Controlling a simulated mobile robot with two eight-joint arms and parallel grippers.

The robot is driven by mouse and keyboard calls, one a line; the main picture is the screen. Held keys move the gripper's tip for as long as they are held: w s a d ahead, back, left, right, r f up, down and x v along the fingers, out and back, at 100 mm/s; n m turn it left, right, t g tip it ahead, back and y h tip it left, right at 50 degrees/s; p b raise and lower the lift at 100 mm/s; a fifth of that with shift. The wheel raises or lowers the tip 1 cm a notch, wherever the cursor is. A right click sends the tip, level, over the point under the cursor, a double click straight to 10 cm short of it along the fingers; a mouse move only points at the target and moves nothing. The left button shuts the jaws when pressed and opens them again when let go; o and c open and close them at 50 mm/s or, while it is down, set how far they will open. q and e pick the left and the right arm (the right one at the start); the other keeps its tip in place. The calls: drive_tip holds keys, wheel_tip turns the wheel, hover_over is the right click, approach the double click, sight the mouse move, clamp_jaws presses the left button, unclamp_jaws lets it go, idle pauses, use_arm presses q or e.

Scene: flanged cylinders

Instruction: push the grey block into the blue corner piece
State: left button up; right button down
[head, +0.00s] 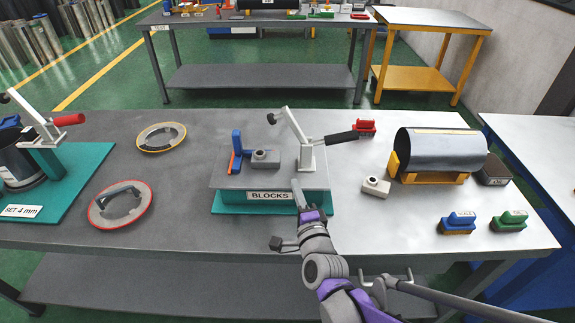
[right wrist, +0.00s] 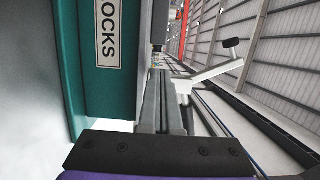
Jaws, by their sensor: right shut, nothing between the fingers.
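The grey block (head: 262,162) sits on the grey top plate of the teal fixture labelled BLOCKS (head: 320,202). It has a round boss on top. The blue corner piece (head: 237,143) stands upright just left of and behind the block, with an orange-red strip at its left. I cannot tell whether the block touches it. My right gripper (head: 297,186) is shut and empty at the front right of the plate, to the right of and nearer than the block. In the right wrist view its fingers (right wrist: 162,95) lie beside the fixture; the block does not show there. My left gripper is not in view.
A toggle clamp (head: 305,148) with a black handle stands at the plate's right. A large cylinder (head: 437,152) rests on an orange stand farther right. Ringed discs (head: 107,219) lie left.

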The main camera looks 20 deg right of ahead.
sight(287, 170)
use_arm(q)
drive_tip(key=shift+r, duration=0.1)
use_arm(e)
drive_tip(key=w, duration=0.9)
drive_tip(key=shift+w+d, duration=0.2)
drive_tip(key=shift+w, duration=0.1)
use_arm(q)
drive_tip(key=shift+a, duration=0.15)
use_arm(e)
drive_tip(key=shift+a, duration=0.15)
